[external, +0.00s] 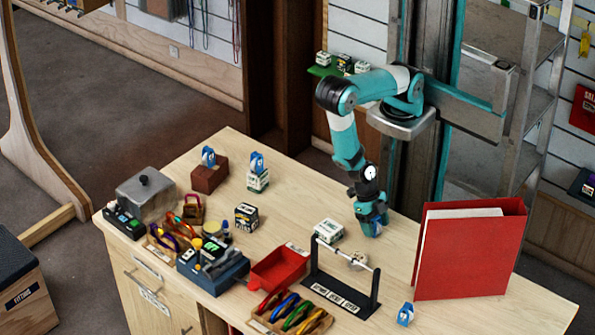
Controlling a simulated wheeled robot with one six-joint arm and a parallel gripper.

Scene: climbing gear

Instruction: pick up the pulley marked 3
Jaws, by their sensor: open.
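Three small blue-and-white pieces look like pulleys. One pulley (208,156) sits on a brown block at the back left of the workbench. A second pulley (257,162) sits on a small green-and-white box to its right. A third pulley (405,314) is at the front right, left of the red binder. Their numbers are too small to read, so I cannot tell which is marked 3. My gripper (372,230) points down at the bench's right rear, left of the binder. It is open, and I see nothing held. It is apart from all three pulleys.
A black stand with a horizontal bar (345,251) stands in front of my gripper, beside a white box (329,231). The tall red binder (466,252) stands to its right. A red tray (279,269), carabiners (291,311) and a metal box (147,195) crowd the left and front.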

